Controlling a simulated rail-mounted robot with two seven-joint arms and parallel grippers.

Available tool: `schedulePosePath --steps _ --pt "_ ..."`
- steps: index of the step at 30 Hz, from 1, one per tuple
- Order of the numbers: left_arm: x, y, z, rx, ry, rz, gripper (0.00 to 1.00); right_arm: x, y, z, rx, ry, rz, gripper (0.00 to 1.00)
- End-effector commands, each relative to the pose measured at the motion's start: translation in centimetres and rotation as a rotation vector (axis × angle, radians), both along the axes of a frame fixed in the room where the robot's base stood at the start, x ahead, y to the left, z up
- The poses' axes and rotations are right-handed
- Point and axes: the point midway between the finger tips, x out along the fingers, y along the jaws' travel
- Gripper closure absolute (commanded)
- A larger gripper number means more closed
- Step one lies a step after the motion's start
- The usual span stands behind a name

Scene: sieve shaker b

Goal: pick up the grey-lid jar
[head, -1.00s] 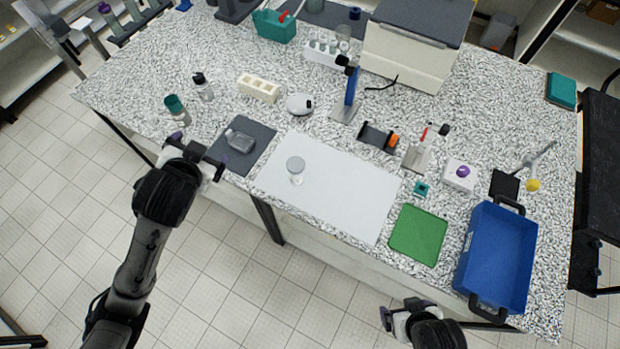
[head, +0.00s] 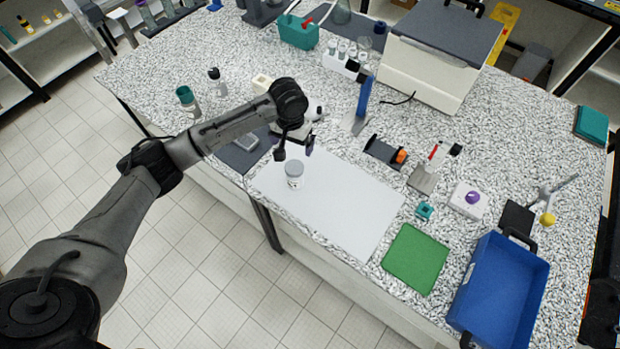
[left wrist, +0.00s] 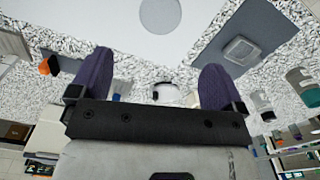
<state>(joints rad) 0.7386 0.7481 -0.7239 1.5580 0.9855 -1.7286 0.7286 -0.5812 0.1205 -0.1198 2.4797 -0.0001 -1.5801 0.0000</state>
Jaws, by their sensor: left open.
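The grey-lid jar (head: 294,174) stands upright on the white mat (head: 345,205) in the head view. In the left wrist view the jar's round grey lid (left wrist: 160,14) shows at the top edge, partly cut off. My left gripper (head: 294,153) is open and empty, just behind and above the jar in the head view. In the left wrist view its two purple fingers (left wrist: 155,82) are spread wide, with the jar beyond their tips and apart from them. My right gripper is not in view.
A dark grey mat (head: 238,157) with a clear container lies left of the white mat, under my left arm. A green mat (head: 415,259) and blue bin (head: 505,295) are at the right. A blue-posted stand (head: 361,103) stands behind.

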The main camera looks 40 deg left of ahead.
Motion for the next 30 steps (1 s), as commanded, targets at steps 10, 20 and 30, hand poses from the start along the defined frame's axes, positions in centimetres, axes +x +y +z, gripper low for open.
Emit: schedulePosePath --steps 10,20,30 --pt "-0.2 -0.1 -1.7 0.002 0.012 0.164 0.05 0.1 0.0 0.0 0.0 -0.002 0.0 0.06" --pt "-0.2 -0.1 -7.0 0.002 0.009 0.164 0.05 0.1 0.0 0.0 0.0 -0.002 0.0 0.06" --pt "-0.2 -0.1 -9.0 0.002 0.008 0.161 0.05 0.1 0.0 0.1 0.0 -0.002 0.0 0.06"
